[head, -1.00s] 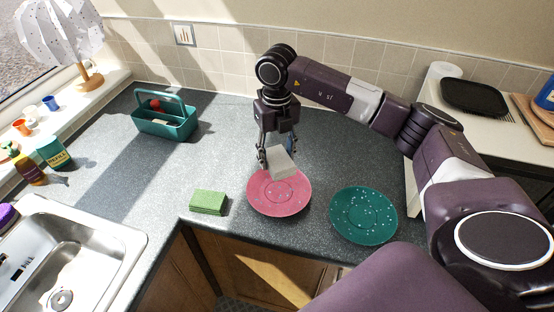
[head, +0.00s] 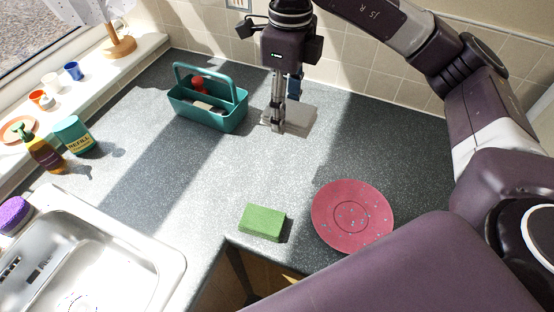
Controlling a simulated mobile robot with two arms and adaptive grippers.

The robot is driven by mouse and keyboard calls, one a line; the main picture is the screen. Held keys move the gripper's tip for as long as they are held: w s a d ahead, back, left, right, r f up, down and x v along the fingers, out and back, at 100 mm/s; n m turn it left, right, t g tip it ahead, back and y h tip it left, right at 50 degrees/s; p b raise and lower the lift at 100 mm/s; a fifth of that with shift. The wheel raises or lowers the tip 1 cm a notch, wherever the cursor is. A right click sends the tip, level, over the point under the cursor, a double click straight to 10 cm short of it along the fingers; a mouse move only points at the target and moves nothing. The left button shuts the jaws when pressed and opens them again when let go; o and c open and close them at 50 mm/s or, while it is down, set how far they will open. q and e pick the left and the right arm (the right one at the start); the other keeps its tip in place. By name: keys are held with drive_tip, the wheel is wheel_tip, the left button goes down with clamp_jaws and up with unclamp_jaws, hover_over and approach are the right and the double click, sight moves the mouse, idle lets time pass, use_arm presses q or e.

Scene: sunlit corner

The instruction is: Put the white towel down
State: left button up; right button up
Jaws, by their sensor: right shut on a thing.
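The white towel (head: 301,115) is a small folded pale block at the back of the counter, right of the teal caddy. My right gripper (head: 278,127) points down and is shut on the towel's left part. The fingers hide part of the towel. The towel is at or just above the counter; I cannot tell whether it touches. My left gripper is not in view.
The teal caddy (head: 207,119) holds a red item and others. A green sponge (head: 262,222) and a pink plate (head: 352,216) lie nearer the front. The sink (head: 95,262) is at lower left. The counter between the towel and sponge is clear.

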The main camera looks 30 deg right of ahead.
drive_tip(key=shift+s+a+f, duration=0.1)
drive_tip(key=shift+s+f, duration=0.4)
drive_tip(key=shift+s, duration=0.1)
wheel_tip(320, 180, down, 3)
drive_tip(key=shift+s+a+r, duration=0.1)
drive_tip(key=p, duration=0.1)
hover_over(284, 177)
wheel_tip(284, 177, down, 11)
drive_tip(key=shift+s+r, duration=0.1)
drive_tip(key=shift+r, duration=0.05)
drive_tip(key=shift+f, duration=0.3)
wheel_tip(284, 177, down, 4)
drive_tip(key=shift+f+p, duration=0.1)
drive_tip(key=shift+p, duration=0.55)
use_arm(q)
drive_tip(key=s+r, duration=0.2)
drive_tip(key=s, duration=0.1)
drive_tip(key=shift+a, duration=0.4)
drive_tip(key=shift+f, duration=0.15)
use_arm(e)
drive_tip(key=shift+f, duration=0.15)
